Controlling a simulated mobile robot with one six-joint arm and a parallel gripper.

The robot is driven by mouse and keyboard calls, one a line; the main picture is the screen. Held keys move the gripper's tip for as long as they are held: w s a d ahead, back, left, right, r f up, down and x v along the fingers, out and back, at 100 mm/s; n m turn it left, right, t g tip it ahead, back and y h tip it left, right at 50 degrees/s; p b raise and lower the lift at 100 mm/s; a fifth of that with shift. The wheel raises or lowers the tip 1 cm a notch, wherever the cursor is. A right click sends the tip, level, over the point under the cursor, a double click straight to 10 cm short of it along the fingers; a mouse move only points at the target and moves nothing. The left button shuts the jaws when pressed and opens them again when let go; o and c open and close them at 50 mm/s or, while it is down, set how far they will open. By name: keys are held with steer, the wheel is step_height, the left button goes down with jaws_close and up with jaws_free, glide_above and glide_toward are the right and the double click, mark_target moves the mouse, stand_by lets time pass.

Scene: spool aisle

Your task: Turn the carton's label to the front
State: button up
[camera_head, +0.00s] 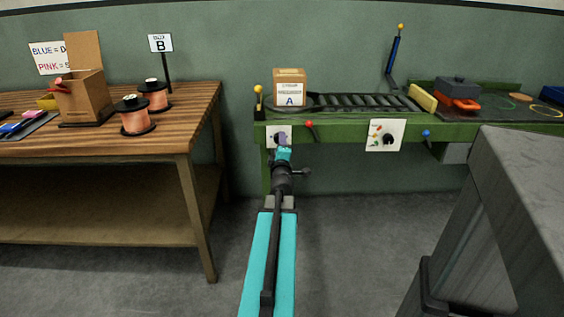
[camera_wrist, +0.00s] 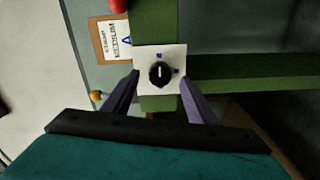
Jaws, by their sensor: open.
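The brown carton (camera_head: 289,74) stands upright at the left end of the green bench (camera_head: 340,132). My gripper (camera_head: 283,140) is open in front of the bench's front face, below the carton. In the wrist view its two fingers (camera_wrist: 159,77) lie either side of a black knob (camera_wrist: 158,75) on a white plate (camera_wrist: 177,56). I cannot tell whether they touch it.
A black roller track (camera_head: 365,102) runs right of the carton. A yellow-topped post (camera_head: 258,90) stands left of it. A second dial plate (camera_head: 385,135), a red knob (camera_head: 309,124) and a blue knob (camera_head: 426,133) are on the bench front. A wooden table (camera_head: 185,115) with copper spools stands left.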

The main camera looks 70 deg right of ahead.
steer(key=p+v, duration=0.6)
steer(key=p, duration=0.1)
steer(key=shift+r, duration=0.15)
stand_by(0.4)
steer(key=p, duration=0.5)
steer(key=shift+s+a, duration=0.15)
steer(key=shift+a, duration=0.25)
steer(key=p+v, duration=0.1)
steer(key=p, duration=0.4)
steer(key=shift+s+a+p, duration=0.25)
steer(key=shift+p, duration=0.15)
steer(key=shift+p+v, duration=1.25)
steer(key=shift+v, duration=0.15)
